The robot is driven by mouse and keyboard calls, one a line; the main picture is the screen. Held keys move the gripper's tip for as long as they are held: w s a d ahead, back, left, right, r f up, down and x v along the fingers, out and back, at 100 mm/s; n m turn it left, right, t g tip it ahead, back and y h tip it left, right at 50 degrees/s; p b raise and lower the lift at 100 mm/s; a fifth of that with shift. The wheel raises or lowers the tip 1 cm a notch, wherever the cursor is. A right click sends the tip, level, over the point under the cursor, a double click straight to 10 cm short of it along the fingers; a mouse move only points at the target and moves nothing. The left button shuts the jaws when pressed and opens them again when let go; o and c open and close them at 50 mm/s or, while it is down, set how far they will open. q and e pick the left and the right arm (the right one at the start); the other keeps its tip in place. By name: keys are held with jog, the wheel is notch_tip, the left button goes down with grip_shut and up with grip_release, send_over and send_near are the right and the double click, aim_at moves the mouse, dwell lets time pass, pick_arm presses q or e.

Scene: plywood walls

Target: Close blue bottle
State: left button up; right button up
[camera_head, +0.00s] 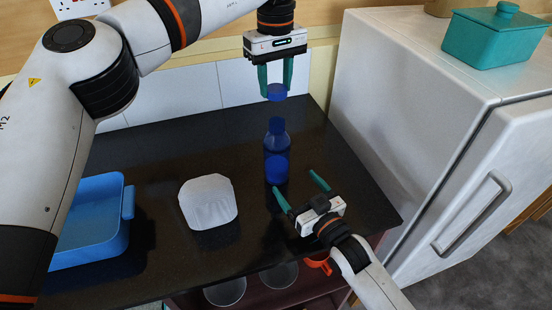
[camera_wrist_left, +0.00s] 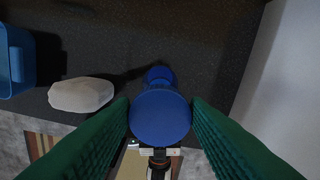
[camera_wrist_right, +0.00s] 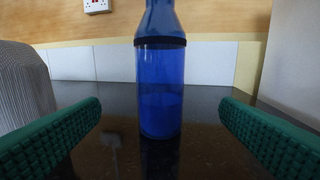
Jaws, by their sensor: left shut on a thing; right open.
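The blue bottle (camera_head: 277,158) stands upright on the dark counter, and its body shows in the right wrist view (camera_wrist_right: 160,95). My left gripper (camera_head: 277,84) is shut on the blue cap (camera_head: 277,92) and holds it above the bottle's neck, with a gap between them. In the left wrist view the cap (camera_wrist_left: 160,118) sits between the green fingers, with the bottle's top (camera_wrist_left: 158,74) partly hidden behind it. My right gripper (camera_head: 298,186) is open and low in front of the bottle. Its fingers are to either side of the bottle in the right wrist view, not touching it.
A white rounded cloth-like object (camera_head: 208,201) stands left of the bottle. A blue bin (camera_head: 90,222) is at the counter's left. A white fridge (camera_head: 400,120) borders the counter on the right, with a teal lidded box (camera_head: 492,40) on top. The dark counter (camera_head: 165,160) is bare behind the white object.

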aim_at(283, 168)
pick_arm(q)
jog(key=shift+s+d, duration=0.1)
pick_arm(e)
jog(key=x, duration=1)
jog(key=shift+w, duration=0.1)
jog(key=c, duration=1.5)
pick_arm(q)
jog(key=shift+f, duration=2.4)
